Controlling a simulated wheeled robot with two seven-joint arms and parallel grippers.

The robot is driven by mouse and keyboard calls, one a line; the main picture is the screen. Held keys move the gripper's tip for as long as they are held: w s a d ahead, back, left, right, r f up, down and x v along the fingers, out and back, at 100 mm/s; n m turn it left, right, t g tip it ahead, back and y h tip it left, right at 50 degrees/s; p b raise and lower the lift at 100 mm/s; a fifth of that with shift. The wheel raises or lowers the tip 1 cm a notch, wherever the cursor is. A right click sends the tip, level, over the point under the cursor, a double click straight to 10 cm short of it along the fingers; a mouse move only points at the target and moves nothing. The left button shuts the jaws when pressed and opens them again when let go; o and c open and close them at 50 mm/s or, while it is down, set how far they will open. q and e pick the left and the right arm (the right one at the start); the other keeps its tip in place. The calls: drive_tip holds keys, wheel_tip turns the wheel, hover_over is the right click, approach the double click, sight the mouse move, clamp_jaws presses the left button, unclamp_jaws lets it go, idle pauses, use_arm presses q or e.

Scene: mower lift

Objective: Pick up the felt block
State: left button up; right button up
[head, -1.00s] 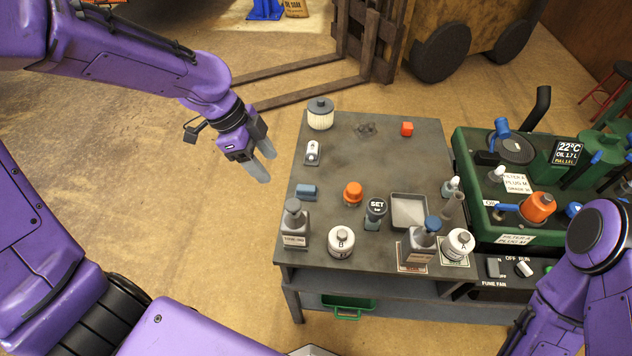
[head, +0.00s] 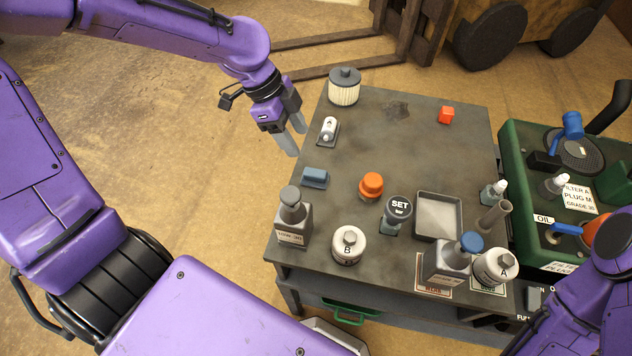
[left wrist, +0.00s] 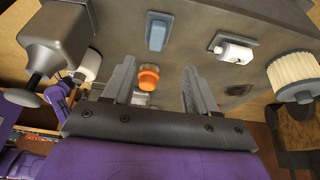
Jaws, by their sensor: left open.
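A small blue-grey block (head: 315,178), which I take for the felt block, lies on the bench near its left edge. It also shows in the left wrist view (left wrist: 158,32), beyond the fingertips. My left gripper (head: 292,136) is open and empty, pointing down near the bench's left edge, up-picture of the block and apart from it. Its two spread fingers show in the left wrist view (left wrist: 158,82). My right arm comes in at the lower right, but its gripper is out of sight.
The dark bench (head: 400,150) bears a white holder (head: 328,130), a pleated filter (head: 344,87), an orange knob (head: 371,186), a grey bottle (head: 293,215), jar B (head: 348,246), a red cube (head: 446,115) and a tray (head: 438,215). A green machine (head: 520,180) stands at the right.

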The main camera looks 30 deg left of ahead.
use_arm(q)
drive_tip(key=b, duration=0.2)
approach(315, 172)
drive_tip(key=x, duration=0.2)
drive_tip(key=shift+w+f, duration=0.2)
drive_tip(key=shift+f, duration=0.15)
drive_tip(key=x, duration=0.5)
drive_tip(key=shift+s+d, duration=0.1)
drive_tip(key=shift+s, duration=0.1)
drive_tip(key=shift+w+d+f, duration=0.15)
drive_tip(key=shift+d+f, duration=0.05)
drive_tip(key=shift+f, duration=0.2)
clamp_jaws()
